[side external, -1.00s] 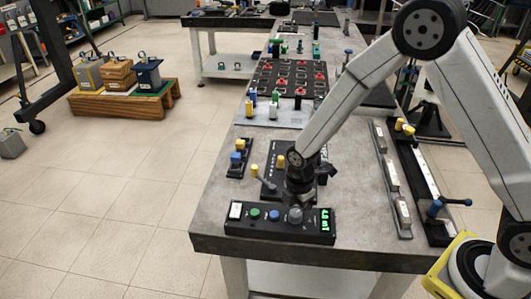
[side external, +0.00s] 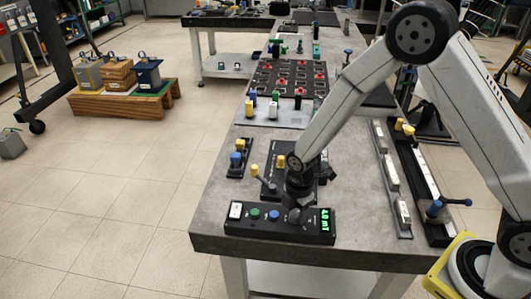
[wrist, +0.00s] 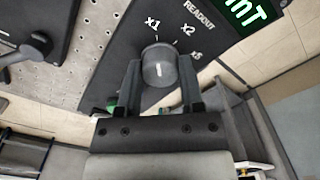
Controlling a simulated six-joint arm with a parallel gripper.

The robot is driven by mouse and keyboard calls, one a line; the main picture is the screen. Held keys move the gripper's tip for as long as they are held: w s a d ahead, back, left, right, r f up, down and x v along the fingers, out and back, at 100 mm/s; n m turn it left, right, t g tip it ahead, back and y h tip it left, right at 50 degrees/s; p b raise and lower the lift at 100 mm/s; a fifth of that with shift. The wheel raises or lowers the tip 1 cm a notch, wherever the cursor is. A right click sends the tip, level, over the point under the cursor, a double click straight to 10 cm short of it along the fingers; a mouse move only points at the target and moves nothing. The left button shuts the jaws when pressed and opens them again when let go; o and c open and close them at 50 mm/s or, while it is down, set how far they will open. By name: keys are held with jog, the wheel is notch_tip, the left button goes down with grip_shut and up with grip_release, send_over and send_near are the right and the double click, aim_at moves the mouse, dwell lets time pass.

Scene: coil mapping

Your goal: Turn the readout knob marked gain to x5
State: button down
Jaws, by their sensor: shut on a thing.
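The readout box (side external: 270,237) is a black panel at the near edge of the bench, with a lit green display (side external: 325,220) at its right end. The grey round gain knob (wrist: 160,68) shows in the wrist view, with the marks x1, x2 and x5 printed around its far side. My gripper (wrist: 160,84) has one finger on each side of the knob and is shut on it. I cannot tell for sure which mark the knob points at. In the side external view my gripper (side external: 297,212) covers most of the knob.
Green and blue buttons (side external: 264,214) sit on the box left of the knob. A yellow-topped lever (side external: 257,174) and a small block with blue and yellow knobs (side external: 238,158) stand behind it. Grey rails (side external: 392,180) lie to the right. Bare bench lies between.

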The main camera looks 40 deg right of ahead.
jog(key=shift+m, duration=0.3)
jog(key=m, duration=0.8)
jog(key=shift+m, duration=0.3)
jog(key=m, duration=0.4)
jog(key=shift+a+m, duration=0.1)
jog(key=shift+m, duration=0.2)
jog(key=m, duration=0.4)
jog(key=shift+c, duration=1.1)
grip_release()
jog(key=shift+s, duration=0.1)
